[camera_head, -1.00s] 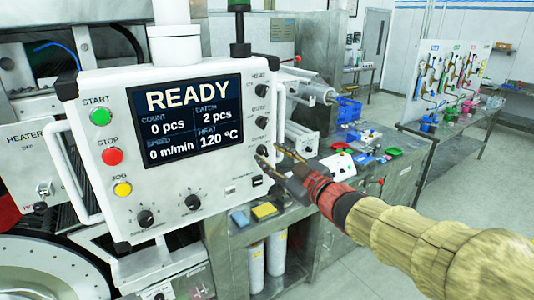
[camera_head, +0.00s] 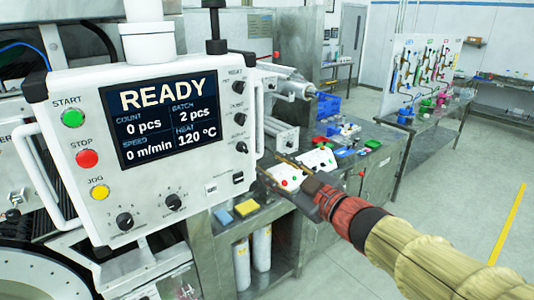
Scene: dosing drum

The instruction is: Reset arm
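My gripper (camera_head: 280,172) is at the end of my arm, which comes in from the lower right under a tan sleeve. It is in front of the workbench, just right of the white control panel (camera_head: 75,226), and apart from the panel's knobs. The fingers look spread apart, with nothing visible between them.
The grey workbench (camera_head: 375,183) behind my gripper carries a small white button box (camera_head: 318,160), a blue bin (camera_head: 328,106) and coloured trays. A yellow sponge (camera_head: 246,208) lies on its near end. A pegboard table stands farther back. The floor at right is open.

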